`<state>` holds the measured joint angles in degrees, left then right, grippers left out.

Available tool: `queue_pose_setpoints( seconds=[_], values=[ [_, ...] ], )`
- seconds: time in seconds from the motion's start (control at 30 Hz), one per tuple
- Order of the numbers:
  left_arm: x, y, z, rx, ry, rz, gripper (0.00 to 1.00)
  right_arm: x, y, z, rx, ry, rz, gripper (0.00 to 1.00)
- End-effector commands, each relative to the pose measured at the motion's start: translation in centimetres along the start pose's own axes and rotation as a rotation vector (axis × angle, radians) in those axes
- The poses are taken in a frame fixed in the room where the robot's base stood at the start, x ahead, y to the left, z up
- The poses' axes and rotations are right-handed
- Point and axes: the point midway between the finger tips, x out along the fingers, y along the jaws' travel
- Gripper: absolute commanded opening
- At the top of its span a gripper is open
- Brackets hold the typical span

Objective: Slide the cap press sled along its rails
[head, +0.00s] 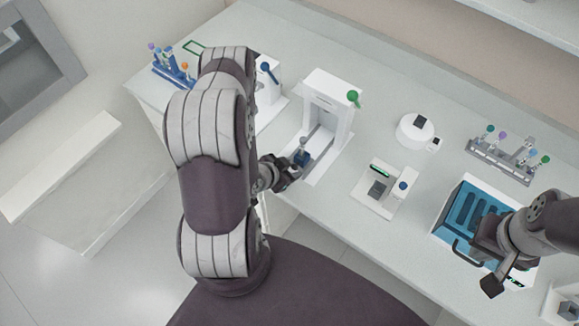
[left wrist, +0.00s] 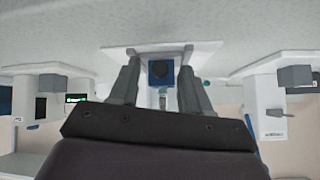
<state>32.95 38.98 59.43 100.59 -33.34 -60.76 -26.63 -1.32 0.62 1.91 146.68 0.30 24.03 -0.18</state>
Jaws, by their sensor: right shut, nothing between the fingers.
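The cap press (head: 333,100) is a white upright frame with a green-knobbed lever, standing on a white base with rails (head: 322,138). Its sled (head: 303,158), a small blue block with a grey upright on it, sits at the front end of the rails. My left gripper (head: 291,170) is at the front of the sled. In the left wrist view its two fingers (left wrist: 160,85) are apart, with the blue sled (left wrist: 160,70) between and beyond them; I see gaps on both sides. My right gripper (head: 490,268) is shut and empty, at the front of a blue-topped box.
The blue-topped box (head: 468,206) with a dark handle stands at the right. A small device with a green display (head: 381,187) and a round white device (head: 414,131) stand right of the press. Tube racks (head: 505,158) (head: 172,68) lie at both ends. My left arm hides part of the bench.

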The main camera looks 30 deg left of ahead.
Motion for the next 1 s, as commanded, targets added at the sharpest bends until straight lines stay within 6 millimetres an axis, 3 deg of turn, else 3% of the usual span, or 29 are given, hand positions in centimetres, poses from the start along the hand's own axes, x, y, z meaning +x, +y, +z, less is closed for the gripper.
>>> queue_pose_setpoints(
  seconds=[0.27,0.7,1.0],
  values=[
    [-0.9,-0.1,0.1,0.001,0.0,-0.001,0.47,0.3,0.0,0.0,0.0,0.0,0.0,0.0],
    [-11.5,-0.1,0.2,-0.003,0.002,-0.006,0.47,1.3,0.0,0.2,0.0,0.0,0.0,0.0],
    [-13.0,0.1,0.2,0.0,0.003,0.0,0.47,1.3,0.0,0.1,0.0,0.0,0.0,0.0]
  ],
)
